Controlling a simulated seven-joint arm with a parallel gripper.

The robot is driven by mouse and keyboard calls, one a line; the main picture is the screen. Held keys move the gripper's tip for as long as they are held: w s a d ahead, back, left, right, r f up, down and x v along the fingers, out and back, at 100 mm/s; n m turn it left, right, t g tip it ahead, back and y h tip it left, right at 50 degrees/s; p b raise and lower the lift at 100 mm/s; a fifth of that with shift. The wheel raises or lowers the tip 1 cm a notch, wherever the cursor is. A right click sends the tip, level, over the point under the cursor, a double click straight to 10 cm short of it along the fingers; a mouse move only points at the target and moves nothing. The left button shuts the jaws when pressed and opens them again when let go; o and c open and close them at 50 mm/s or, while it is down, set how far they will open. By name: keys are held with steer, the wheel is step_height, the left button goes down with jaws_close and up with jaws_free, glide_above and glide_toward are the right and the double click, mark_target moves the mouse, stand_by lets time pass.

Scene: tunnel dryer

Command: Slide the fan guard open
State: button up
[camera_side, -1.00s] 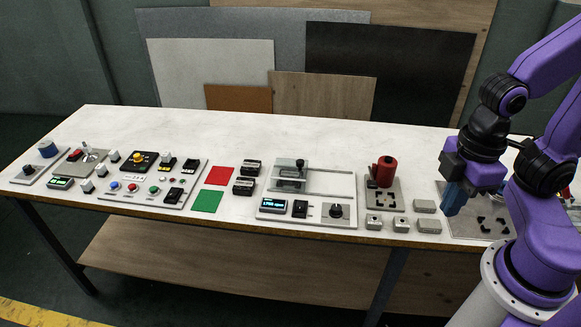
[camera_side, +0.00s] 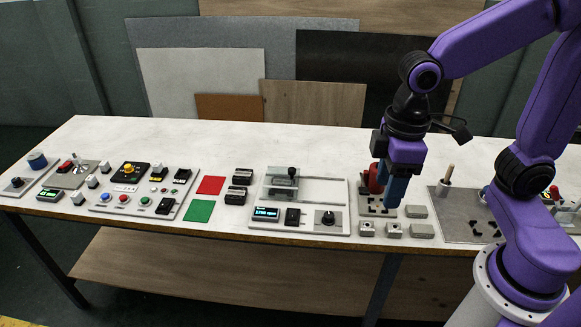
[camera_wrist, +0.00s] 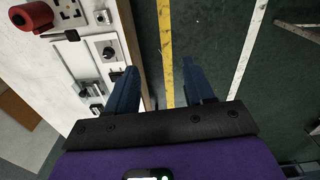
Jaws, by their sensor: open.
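The fan guard (camera_side: 279,184) is a small translucent grey cover with a black knob (camera_side: 291,172) on top. It sits at the left end of a long slot on a light grey panel (camera_side: 330,207). The panel also carries a lit display (camera_side: 266,212), a black switch (camera_side: 292,216) and a dark dial (camera_side: 325,218). In the wrist view the panel's dial (camera_wrist: 109,51) shows at the left; guard details are hard to make out there. My gripper (camera_side: 393,197) is open and empty, to the right of the panel, pointing down and apart from the guard.
A red cylinder (camera_side: 375,178) on a grey plate stands partly behind my gripper. Small grey blocks (camera_side: 394,230) lie in front of it. Two black blocks (camera_side: 236,195) and red and green squares (camera_side: 201,211) lie left of the panel. The table behind the panel is clear.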

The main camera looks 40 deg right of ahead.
steer(key=w+a+m, duration=0.2)
steer(key=w+m, duration=0.1)
steer(key=w, duration=0.8)
steer(key=m, duration=0.7)
glide_above(293, 169)
step_height(293, 169, down, 5)
step_height(293, 169, down, 16)
steer(key=shift+w+a, duration=0.1)
steer(key=shift+w, duration=0.05)
jaws_close()
